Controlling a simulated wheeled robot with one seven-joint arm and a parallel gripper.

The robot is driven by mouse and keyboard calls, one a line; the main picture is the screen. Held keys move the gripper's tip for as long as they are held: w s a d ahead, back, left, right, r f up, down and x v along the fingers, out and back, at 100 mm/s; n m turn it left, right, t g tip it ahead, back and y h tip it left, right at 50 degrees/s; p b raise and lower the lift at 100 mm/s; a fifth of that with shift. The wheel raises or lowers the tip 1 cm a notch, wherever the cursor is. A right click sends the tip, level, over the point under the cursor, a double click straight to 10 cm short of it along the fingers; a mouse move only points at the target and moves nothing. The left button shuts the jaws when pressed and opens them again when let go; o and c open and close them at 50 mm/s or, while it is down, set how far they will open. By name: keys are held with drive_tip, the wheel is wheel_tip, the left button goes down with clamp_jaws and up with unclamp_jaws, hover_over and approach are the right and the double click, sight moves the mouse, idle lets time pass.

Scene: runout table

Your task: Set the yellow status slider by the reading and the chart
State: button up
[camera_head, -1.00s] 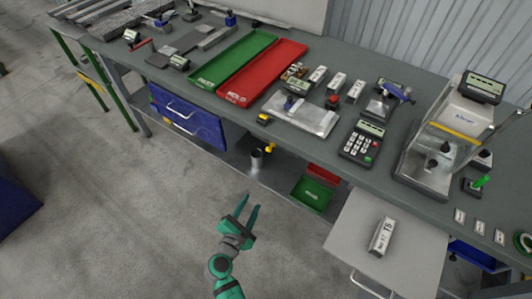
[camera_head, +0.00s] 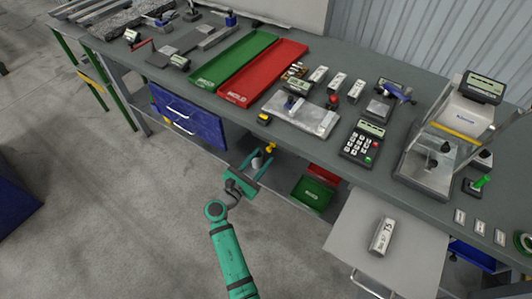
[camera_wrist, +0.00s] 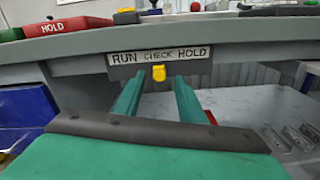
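The yellow slider (camera_wrist: 158,73) sits below the middle word CHECK on the label strip (camera_wrist: 160,55), which reads RUN, CHECK, HOLD. The strip is on the table's front face. In the head view the slider (camera_head: 271,148) is a small yellow knob just below the table edge. My gripper (camera_head: 262,156) is open and empty in front of it. In the wrist view its two green fingers (camera_wrist: 158,88) point at the slider, one on each side, apparently short of it. The displays, such as the one on the measuring stand (camera_head: 298,86), are too small to read. I cannot identify a chart.
A green tray (camera_head: 234,60) and a red tray marked HOLD (camera_head: 262,73) lie on the table (camera_head: 210,104). A calculator-like keypad (camera_head: 362,143) and a scale (camera_head: 428,165) stand to the right. A blue drawer unit (camera_head: 187,115) hangs left of my gripper.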

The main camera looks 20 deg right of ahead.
sight(268, 150)
drive_tip(key=shift+x, duration=1.6)
clamp_jaws()
drive_tip(key=s+d, duration=0.4)
drive_tip(key=s, duration=0.1)
drive_tip(key=shift+s, duration=0.15)
unclamp_jaws()
